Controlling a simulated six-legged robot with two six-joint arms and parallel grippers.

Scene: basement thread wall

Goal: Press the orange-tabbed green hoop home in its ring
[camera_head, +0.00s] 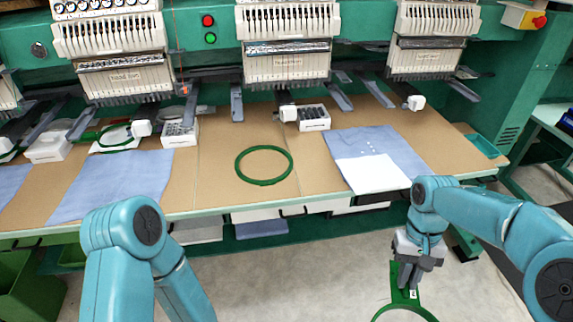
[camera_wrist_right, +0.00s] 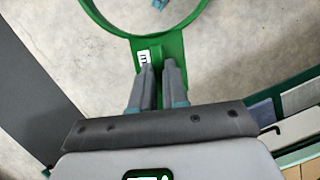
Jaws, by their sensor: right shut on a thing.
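My right gripper (camera_head: 407,284) hangs in front of the table's front edge, at the lower right of the head view. It is shut on the tab of a green hoop (camera_head: 403,306), whose ring is cut off by the bottom of that view. In the right wrist view the fingers (camera_wrist_right: 161,68) pinch the hoop's green tab (camera_wrist_right: 172,46), which carries a small white label; no orange shows on it. A plain green ring (camera_head: 241,175) lies flat on the bare tan table, apart from the held hoop. Of my left arm only links show; its gripper is out of view.
Blue cloths lie on the table (camera_head: 222,200) at left and right, the right one (camera_head: 392,144) with a white patch. A white box (camera_head: 314,118) and embroidery heads (camera_head: 288,45) stand behind the ring. Another green hoop (camera_head: 101,141) lies at left. The tabletop around the ring is clear.

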